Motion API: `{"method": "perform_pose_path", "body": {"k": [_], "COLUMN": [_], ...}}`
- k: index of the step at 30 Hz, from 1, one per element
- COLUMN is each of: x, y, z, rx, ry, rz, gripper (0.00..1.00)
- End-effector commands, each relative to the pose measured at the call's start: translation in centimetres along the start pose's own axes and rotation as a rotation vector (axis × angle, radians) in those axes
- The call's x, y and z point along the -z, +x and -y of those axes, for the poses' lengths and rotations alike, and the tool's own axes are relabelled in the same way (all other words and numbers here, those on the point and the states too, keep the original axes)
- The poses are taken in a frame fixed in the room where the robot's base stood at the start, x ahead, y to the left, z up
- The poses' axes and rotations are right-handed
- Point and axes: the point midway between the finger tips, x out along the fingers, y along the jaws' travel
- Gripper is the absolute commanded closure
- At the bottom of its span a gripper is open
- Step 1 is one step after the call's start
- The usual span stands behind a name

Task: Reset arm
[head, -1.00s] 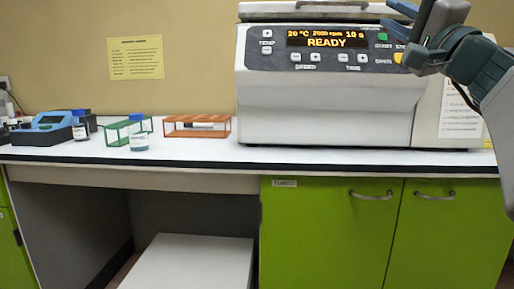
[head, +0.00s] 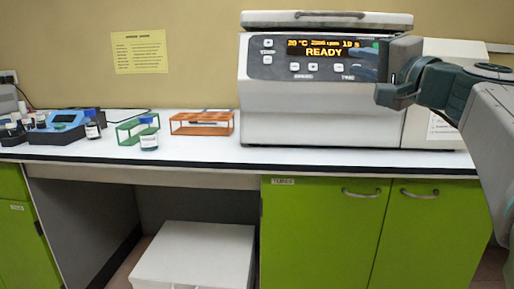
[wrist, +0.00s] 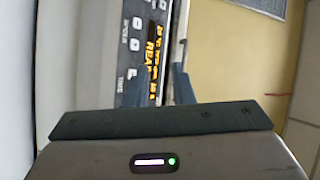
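My arm is on the right in the head view, with my gripper (head: 388,94) in front of the right part of the centrifuge (head: 320,115). In the wrist view my gripper (wrist: 158,82) has two dark fingers standing apart with nothing between them; part of the centrifuge's lit panel (wrist: 155,50) shows in and beyond the gap. My arm hides part of the control panel's right side.
An orange rack (head: 202,123), a green rack (head: 128,131) and a blue-capped bottle (head: 149,138) stand on the white bench (head: 230,153). A blue device (head: 62,124) and more bottles stand at the left. Green cabinets (head: 320,235) are below; a white box (head: 195,255) sits under the bench.

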Motion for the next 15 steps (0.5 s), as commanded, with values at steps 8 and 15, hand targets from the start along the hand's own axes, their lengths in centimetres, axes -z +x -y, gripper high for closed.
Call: {"method": "perform_pose_path", "body": {"k": [8, 15], "x": [-4.8, -8.9], "y": [1.0, -1.1], "z": [-1.8, -4.0], "rx": [-0.306, -0.562], "ry": [-0.058, -0.149], "rz": [0.179, 0.349], "gripper": [0.78, 0.78]}}
